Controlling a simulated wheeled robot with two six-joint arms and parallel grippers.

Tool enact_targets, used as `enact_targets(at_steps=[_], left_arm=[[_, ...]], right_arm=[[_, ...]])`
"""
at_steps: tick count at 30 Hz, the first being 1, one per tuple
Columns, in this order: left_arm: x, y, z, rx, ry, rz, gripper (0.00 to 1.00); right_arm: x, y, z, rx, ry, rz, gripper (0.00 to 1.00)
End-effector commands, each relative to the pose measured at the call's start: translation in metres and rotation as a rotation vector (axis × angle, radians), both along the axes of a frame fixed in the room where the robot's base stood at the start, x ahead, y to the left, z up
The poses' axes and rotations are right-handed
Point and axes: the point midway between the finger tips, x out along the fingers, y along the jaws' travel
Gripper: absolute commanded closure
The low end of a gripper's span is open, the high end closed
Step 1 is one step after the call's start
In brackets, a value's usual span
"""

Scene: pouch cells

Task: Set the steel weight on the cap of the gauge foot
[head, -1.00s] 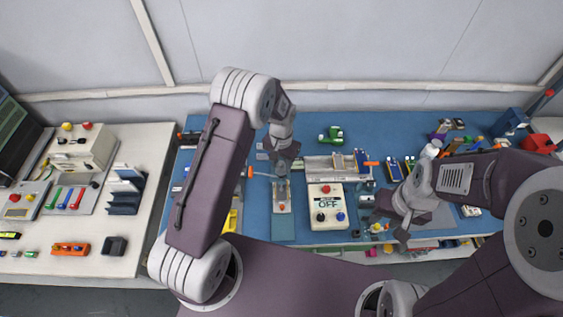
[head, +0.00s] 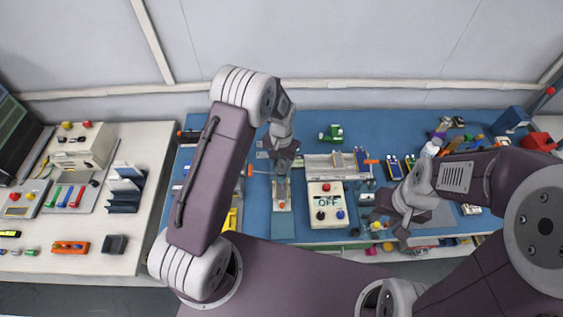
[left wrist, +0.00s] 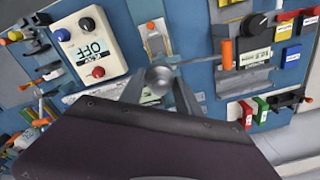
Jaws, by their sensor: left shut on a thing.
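The steel weight (left wrist: 160,77) is a shiny round piece between the two fingers of my left gripper (left wrist: 161,88) in the left wrist view. The gripper is shut on it. In the head view my left gripper (head: 281,167) points down over the blue mat, just above a narrow metal fixture (head: 282,195) with an orange knob. A thin rod with an orange end (left wrist: 228,53) runs out beside the weight. I cannot make out the gauge foot's cap; the weight and fingers cover that spot. My right gripper (head: 388,226) has its fingers apart over the mat's right part.
A white box with a display reading OFF (head: 327,203) stands right of the fixture. A green part (head: 332,133) lies behind. Blue and orange parts crowd the right side. A white table (head: 75,225) stands at left.

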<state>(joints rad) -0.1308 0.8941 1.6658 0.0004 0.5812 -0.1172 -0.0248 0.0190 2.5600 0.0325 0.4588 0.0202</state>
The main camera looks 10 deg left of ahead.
Motion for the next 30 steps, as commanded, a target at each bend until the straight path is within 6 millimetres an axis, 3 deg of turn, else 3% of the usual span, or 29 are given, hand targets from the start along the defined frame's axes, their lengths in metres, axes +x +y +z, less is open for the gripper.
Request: enact_targets(at_steps=[26,27,30], left_arm=[[0.0,0.0,-0.014,0.0,-0.001,0.0,1.0],[0.0,0.0,-0.014,0.0,-0.001,0.0,0.58],[0.0,0.0,-0.013,0.0,-0.001,0.0,0.36]], right_arm=[[0.0,0.0,-0.01,0.0,0.0,0.0,0.64],[0.0,0.0,-0.01,0.0,0.0,0.0,0.64],[0.0,0.0,-0.01,0.0,0.0,0.0,0.64]])
